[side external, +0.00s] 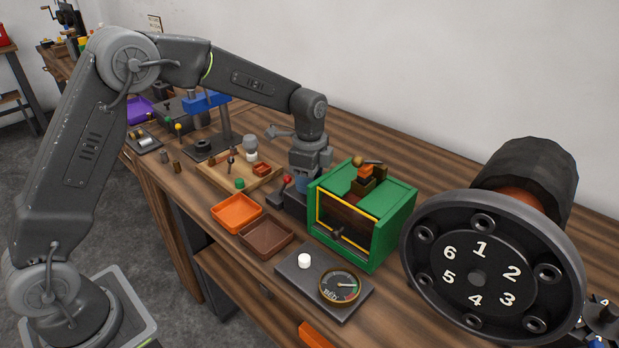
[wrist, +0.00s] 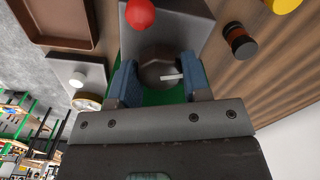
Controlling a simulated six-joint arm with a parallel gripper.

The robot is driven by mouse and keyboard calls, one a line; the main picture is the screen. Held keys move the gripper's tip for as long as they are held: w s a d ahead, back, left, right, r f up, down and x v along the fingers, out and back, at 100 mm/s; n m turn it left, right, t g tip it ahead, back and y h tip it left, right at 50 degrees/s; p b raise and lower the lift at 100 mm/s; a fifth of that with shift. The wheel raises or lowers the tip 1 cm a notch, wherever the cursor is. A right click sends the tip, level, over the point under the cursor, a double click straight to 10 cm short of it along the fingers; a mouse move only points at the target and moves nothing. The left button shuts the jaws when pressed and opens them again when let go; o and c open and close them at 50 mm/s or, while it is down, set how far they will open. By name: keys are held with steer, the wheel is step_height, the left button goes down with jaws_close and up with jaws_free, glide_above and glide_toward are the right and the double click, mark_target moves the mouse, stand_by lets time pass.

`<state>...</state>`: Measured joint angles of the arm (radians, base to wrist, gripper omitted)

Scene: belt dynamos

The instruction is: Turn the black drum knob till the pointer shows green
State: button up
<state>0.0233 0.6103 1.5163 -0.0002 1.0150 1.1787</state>
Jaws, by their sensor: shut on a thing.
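The black drum knob (wrist: 158,72), a dark round knob with a white mark, sits between my fingers in the wrist view. My gripper (wrist: 166,80) is shut on its sides with blue fingertips. In the side view my gripper (side external: 301,184) points down beside the green box, and the knob is hidden there. The round gauge (side external: 342,287) lies on a dark plate in front of the green box. Its pointer points to the right; the exact colour under it is too small to tell. The gauge also shows at the left in the wrist view (wrist: 88,102).
A red ball (wrist: 139,13) stands close to the knob. The green box (side external: 391,222) is close to my gripper's right. A white button (side external: 304,261) sits beside the gauge. Orange (side external: 237,226) and brown (side external: 291,237) trays lie in front. A large numbered wheel (side external: 452,287) fills the right.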

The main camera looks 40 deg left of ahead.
steer(key=shift+m, duration=0.3)
steer(key=o, duration=0.9)
step_height(320, 180, up, 14)
steer(key=shift+f, duration=0.1)
stand_by(0.3)
stand_by(0.7)
